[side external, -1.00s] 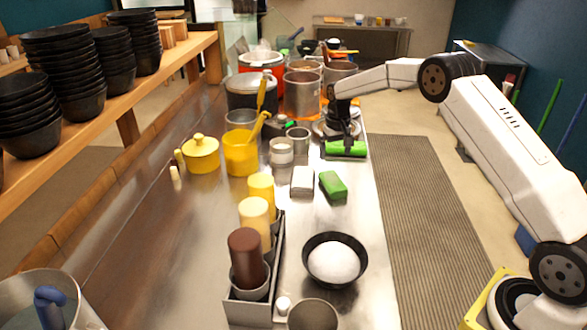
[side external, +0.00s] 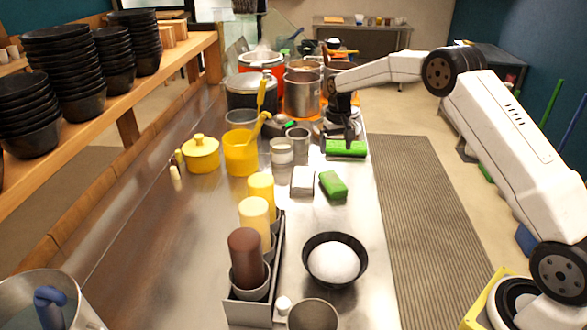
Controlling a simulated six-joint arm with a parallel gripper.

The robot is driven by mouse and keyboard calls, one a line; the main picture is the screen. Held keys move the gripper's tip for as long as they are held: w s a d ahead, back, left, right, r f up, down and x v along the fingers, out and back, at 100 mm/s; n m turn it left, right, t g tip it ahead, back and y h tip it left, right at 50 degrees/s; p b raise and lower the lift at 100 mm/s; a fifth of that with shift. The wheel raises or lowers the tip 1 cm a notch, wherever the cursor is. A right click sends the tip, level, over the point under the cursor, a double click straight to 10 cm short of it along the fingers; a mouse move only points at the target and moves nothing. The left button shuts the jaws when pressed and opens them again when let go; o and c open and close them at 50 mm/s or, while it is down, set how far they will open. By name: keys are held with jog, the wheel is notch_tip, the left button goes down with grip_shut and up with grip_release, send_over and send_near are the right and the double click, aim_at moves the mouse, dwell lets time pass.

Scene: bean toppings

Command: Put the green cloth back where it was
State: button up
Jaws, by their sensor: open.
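A bright green cloth (side external: 346,149) lies flat on the steel counter near its right edge, toward the far end. My gripper (side external: 337,141) is open and points down just above and behind the cloth. Its fingers overlap the cloth's far edge in this view, and I cannot tell whether they touch it. A second green block (side external: 333,185), sponge-like with a darker side, lies nearer on the counter, apart from the cloth.
A white block (side external: 302,181) lies left of the green block. A black bowl with white contents (side external: 333,259) and a bottle rack (side external: 249,311) stand nearer. A yellow container with utensils (side external: 241,154) stands left, and metal pots (side external: 301,95) stand behind my gripper.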

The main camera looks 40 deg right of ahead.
jog(key=s+a+r+n+t, duration=0.1)
jog(key=s+a+r+n, duration=0.15)
jog(key=s+a, duration=0.7)
jog(key=s+a+n, duration=0.1)
jog(key=s+a, duration=0.2)
jog(key=s, duration=0.7)
jog(key=s+a+n+t, duration=0.1)
jog(key=s+a, duration=0.2)
jog(key=s, duration=0.6)
jog(key=shift+s+f+t, duration=0.15)
jog(key=shift+s+t, duration=0.15)
jog(key=shift+s, duration=0.05)
